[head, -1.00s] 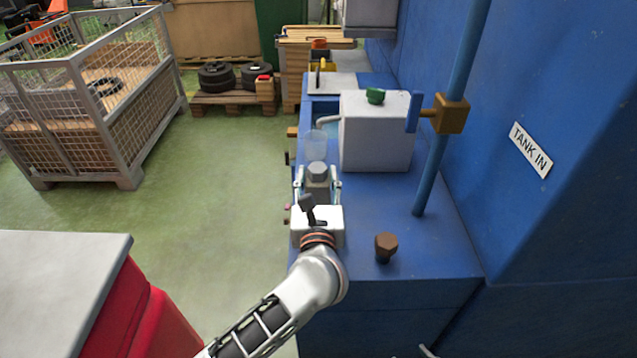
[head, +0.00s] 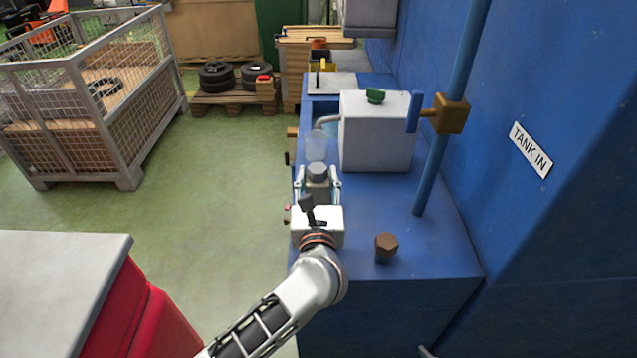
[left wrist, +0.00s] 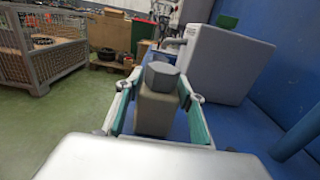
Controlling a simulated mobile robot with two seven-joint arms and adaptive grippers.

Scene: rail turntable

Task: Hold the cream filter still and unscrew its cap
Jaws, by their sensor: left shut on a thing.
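The cream filter (head: 318,193) stands upright on the blue bench, with a grey faceted cap (head: 317,171) on top. In the left wrist view the filter's beige body (left wrist: 153,114) and its cap (left wrist: 161,77) show close up. My left gripper (head: 318,187) is shut on the filter body, one finger on each side. In the left wrist view its teal-padded fingers (left wrist: 158,97) flank the body below the cap. The lower part of the filter is hidden by my gripper housing. My right gripper is not in view.
A clear beaker (head: 316,147) and a white tank with a green cap (head: 368,142) stand behind the filter. A brown hexagonal knob (head: 386,247) is at right. A blue pipe (head: 434,168) with a brass valve (head: 451,114) rises nearby. The bench front (head: 400,300) is clear.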

